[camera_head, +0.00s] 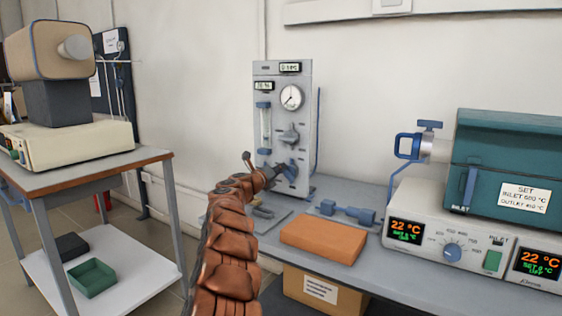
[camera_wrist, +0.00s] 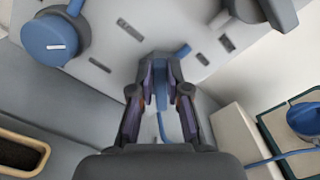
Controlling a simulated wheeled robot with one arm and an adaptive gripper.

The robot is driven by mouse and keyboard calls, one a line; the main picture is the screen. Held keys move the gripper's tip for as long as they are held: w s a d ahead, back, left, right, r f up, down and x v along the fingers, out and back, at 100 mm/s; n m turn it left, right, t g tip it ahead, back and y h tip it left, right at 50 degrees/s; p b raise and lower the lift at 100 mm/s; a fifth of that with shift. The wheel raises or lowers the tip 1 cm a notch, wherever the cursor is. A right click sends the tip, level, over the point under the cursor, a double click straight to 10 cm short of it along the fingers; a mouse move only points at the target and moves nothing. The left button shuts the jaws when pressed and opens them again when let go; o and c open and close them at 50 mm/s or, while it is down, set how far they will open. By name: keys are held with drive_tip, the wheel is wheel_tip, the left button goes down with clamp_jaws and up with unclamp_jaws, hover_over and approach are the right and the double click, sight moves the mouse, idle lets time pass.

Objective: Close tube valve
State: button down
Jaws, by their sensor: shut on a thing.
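A grey gas panel (camera_head: 265,130) stands upright on the bench against the wall. It carries a round gauge (camera_head: 291,97), a grey knob (camera_head: 289,135) and a blue valve handle (camera_head: 291,167) low on its front. My gripper (camera_head: 277,170) reaches the panel at this handle. In the wrist view, my gripper (camera_wrist: 161,72) is shut on a narrow blue piece (camera_wrist: 161,92) between its fingers, which looks like the valve handle. The fingers hide part of the handle, so its exact angle is hard to tell.
An orange block (camera_head: 323,241) and a blue fitting (camera_head: 347,212) lie on the bench right of my arm. A teal tube furnace (camera_head: 480,150) sits on a white controller (camera_head: 425,245) further right. A cart with a beige device (camera_head: 50,50) stands at left.

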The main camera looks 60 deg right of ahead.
drive_tip(key=shift+w+f+n+p, duration=0.15)
drive_tip(key=shift+f+n+p, duration=0.15)
drive_tip(key=shift+n+p, duration=1.25)
drive_tip(key=shift+w+f+n+p, duration=0.1)
drive_tip(key=shift+f+n+p, duration=0.2)
drive_tip(key=shift+n+p, duration=1.2)
drive_tip(key=shift+w+f+n+p, duration=0.15)
drive_tip(key=shift+f+n+p, duration=0.15)
drive_tip(key=shift+n+p, duration=1.25)
drive_tip(key=c, duration=1.1)
unclamp_jaws()
drive_tip(key=shift+c, duration=0.2)
drive_tip(key=shift+a, duration=0.1)
drive_tip(key=a, duration=1.1)
drive_tip(key=shift+s+a, duration=0.25)
drive_tip(key=shift+a, duration=0.15)
